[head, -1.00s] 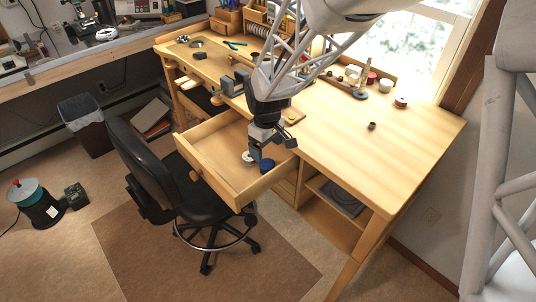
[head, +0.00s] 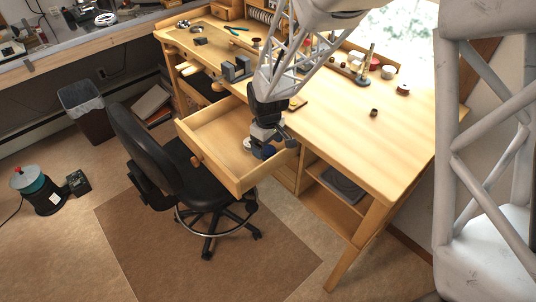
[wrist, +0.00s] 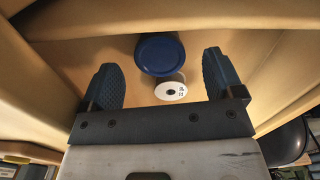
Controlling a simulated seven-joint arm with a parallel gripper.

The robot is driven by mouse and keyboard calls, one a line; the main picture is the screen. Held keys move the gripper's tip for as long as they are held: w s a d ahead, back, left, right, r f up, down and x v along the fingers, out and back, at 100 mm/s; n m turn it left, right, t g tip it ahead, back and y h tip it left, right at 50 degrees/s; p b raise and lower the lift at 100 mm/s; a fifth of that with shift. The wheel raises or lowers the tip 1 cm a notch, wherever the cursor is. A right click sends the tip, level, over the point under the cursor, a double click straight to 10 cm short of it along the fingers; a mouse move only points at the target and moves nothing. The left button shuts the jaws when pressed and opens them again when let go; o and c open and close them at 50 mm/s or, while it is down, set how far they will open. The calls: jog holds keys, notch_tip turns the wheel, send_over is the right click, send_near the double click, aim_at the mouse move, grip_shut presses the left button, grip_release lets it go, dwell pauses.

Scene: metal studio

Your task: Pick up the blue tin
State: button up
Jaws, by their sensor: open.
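The blue tin (wrist: 160,54) is round with a flat lid and stands in the open wooden drawer (head: 217,143). In the wrist view it lies between the lines of my two fingers, just beyond or level with their tips. In the head view the tin (head: 263,152) shows low beside my fingers and is partly covered by them. My gripper (wrist: 160,75) is open, with one dark ribbed finger on each side of the tin. I cannot tell whether a finger touches it. A white disc with a dark centre hole (wrist: 171,91) lies next to the tin.
The drawer's walls stand close around my gripper. The workbench (head: 340,140) is above and behind, with small items on it. A black chair (head: 150,150) stands at the drawer's left front. The left part of the drawer is free.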

aim_at(268, 149)
jog(key=shift+f, duration=1.6)
jog(key=shift+c, duration=0.2)
jog(key=c, duration=1)
